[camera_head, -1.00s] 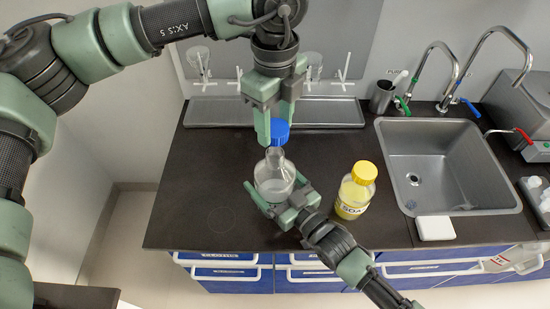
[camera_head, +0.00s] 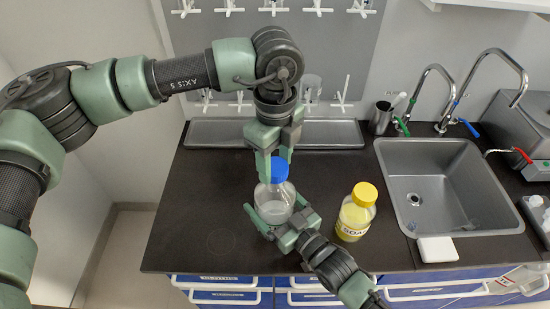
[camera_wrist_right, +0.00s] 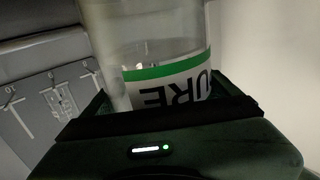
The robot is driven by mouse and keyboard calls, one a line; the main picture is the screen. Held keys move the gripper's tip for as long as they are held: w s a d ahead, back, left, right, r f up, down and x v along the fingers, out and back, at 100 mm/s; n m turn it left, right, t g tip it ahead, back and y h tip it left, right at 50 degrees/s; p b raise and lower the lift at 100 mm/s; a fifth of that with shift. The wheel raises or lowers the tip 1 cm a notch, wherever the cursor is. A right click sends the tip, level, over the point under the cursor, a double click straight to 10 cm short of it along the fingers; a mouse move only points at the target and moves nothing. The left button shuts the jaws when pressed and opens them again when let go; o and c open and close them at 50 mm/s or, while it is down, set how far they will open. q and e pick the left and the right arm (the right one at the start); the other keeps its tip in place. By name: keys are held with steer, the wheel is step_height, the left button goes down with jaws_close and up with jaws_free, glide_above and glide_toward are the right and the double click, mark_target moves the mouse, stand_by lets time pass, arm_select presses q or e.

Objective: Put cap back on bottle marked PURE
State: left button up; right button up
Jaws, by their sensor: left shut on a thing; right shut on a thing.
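A clear bottle (camera_head: 275,204) with some liquid stands on the dark counter in the head view. In the right wrist view the bottle (camera_wrist_right: 152,50) carries a label with a green band; the letters "URE" show. My right gripper (camera_head: 268,220) is shut around the bottle's lower body. A blue cap (camera_head: 277,172) sits at the mouth of the bottle. My left gripper (camera_head: 272,165) points down from above and is shut on the cap. Whether the cap is seated on the neck cannot be told.
A sink (camera_head: 440,190) with taps is further right. A grey tray (camera_head: 330,133) lies along the back wall. The counter's left part is clear.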

arm_select(q)
steer(key=shift+f, duration=0.45)
steer(key=shift+f, duration=0.55)
